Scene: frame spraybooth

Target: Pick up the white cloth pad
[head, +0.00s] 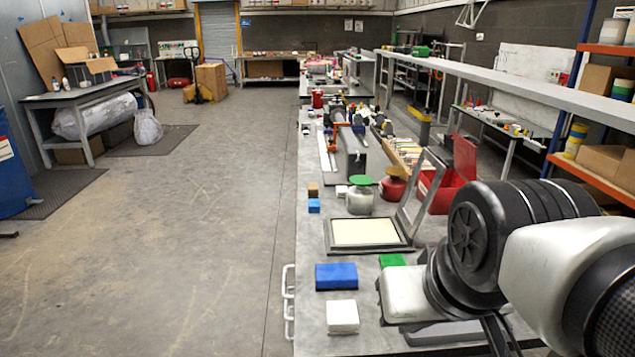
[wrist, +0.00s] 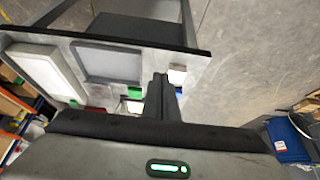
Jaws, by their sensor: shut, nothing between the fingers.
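The white cloth pad (head: 342,316) is a small, thick white block lying flat near the left edge of the workbench in the head view. In the wrist view, what looks like the same white pad (wrist: 177,73) shows just right of my fingertips. My gripper (wrist: 160,82) is shut and empty, its fingers together. I cannot tell how high the fingers are above the bench, but they do not hold the pad. In the head view my arm covers the bench's right side, and the fingertips cannot be made out clearly.
A blue block (head: 336,275) lies just behind the pad. A green pad (head: 392,260) lies further back, close to my arm. Behind them is a framed cream panel (head: 365,232), with a green-lidded jar (head: 360,196) and a red bin (head: 447,185). Open floor (head: 190,250) is left of the bench.

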